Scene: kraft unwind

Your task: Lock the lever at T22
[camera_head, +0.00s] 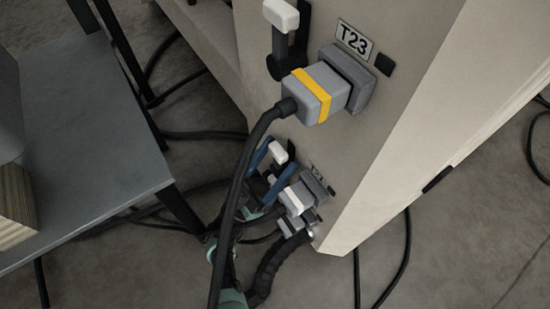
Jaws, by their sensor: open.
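The lower station on the beige cabinet has a small label (318,169), too small and oblique to read surely as T22. Its grey plug with a white band (296,198) sits against a grey socket. Left of it stands a dark lever with a white tip (278,152). My gripper (271,169) is open, with blue fingers on either side of the lever, below the white tip. I cannot tell whether they touch it. The lever's lower part and pivot are hidden by my gripper and a cable.
Above is station T23 (354,39), with a yellow-banded plug (318,94) and a white-tipped lever (282,15). Its thick black cable (242,165) hangs across the view close to my gripper. A grey table (85,140) stands left, bearing a wooden-edged item (14,207). Cables lie on the floor.

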